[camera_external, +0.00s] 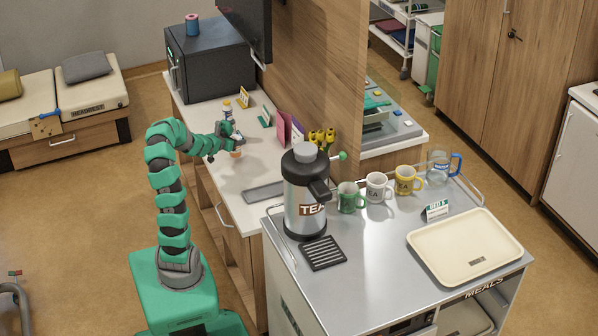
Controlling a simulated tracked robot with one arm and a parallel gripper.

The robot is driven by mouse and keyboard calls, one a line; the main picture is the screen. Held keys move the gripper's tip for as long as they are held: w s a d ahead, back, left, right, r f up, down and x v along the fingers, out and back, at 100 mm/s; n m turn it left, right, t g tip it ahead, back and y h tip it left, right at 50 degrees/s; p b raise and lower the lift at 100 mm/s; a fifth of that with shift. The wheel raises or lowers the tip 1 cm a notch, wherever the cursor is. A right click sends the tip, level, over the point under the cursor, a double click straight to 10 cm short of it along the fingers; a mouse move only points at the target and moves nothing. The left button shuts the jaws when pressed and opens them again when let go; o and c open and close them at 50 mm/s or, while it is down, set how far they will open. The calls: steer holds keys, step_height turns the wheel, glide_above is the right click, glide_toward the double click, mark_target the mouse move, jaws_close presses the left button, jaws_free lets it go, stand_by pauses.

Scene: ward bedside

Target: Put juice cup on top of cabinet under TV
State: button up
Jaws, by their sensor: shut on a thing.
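My gripper (234,143) is over the white-topped cabinet (240,205) that runs along the wooden panel below the TV (247,25). It is shut on the juice cup (236,153), a small cup with an orange part showing just below the fingers. The fingers hide much of the cup. I cannot tell whether its base touches the cabinet top or hangs a little above it.
A small bottle (227,107), standing cards (266,116) and yellow flowers (322,138) are near the gripper. A dark box-like appliance (210,65) stands at the far end. A grey tray (263,192) and the tea urn (306,190) are nearer. Bare top lies before the gripper.

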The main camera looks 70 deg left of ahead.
step_height(320, 180, down, 3)
steer(key=shift+f+b, duration=0.1)
steer(key=shift+b, duration=0.45)
steer(key=o, duration=1.1)
